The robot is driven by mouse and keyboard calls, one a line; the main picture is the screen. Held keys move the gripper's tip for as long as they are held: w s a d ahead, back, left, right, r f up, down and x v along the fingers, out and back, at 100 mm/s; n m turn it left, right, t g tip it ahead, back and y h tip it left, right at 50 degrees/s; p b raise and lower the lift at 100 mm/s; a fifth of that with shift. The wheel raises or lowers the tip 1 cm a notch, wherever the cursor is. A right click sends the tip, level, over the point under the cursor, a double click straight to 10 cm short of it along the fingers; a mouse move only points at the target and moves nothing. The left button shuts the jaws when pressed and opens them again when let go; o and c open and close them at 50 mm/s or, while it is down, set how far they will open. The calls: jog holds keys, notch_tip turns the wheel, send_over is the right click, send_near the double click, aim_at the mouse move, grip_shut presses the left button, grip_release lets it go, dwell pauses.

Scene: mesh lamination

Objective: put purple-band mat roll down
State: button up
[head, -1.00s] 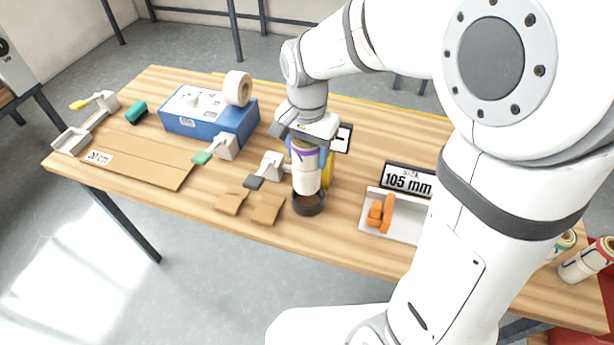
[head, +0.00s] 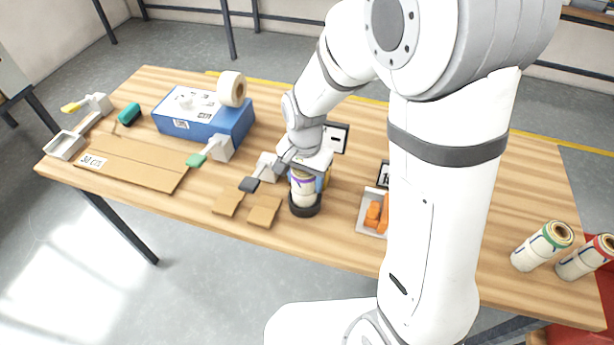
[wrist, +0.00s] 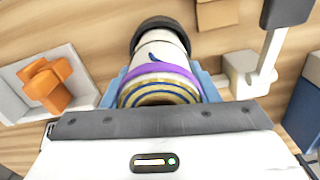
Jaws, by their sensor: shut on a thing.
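The purple-band mat roll (head: 303,191) is a white upright cylinder with a purple band near its top. It also shows in the wrist view (wrist: 160,72), with its spiral end towards me. My gripper (head: 305,172) is shut on the roll's upper part, its blue fingers on either side. The roll's lower end is at the black round holder (head: 305,208) on the table; it looks to be inside the rim. Whether it rests on the bottom is hidden. The holder also shows in the wrist view (wrist: 160,24).
Brown pads (head: 264,211) lie left of the holder, near the front edge. A white tray (head: 366,223) with orange pieces is to the right. A clamp with a dark paddle (head: 250,184) stands close left. Two more rolls (head: 541,246) (head: 585,257) stand far right.

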jog(key=shift+f, duration=0.1)
jog(key=shift+f, duration=0.15)
jog(key=o, duration=1.2)
notch_tip(320, 180, up, 13)
jog(key=shift+f, duration=0.2)
jog(key=s+d+r+n+t, duration=0.1)
jog(key=s+d+n, duration=0.1)
jog(key=s+d, duration=0.2)
jog(key=s+d+r+n+t, duration=0.1)
jog(key=s+d+n, duration=0.1)
jog(key=s+d, duration=0.2)
jog(key=s+d+n, duration=0.1)
jog(key=s+d, duration=0.3)
jog(key=shift+s+d+r+n+t, duration=0.4)
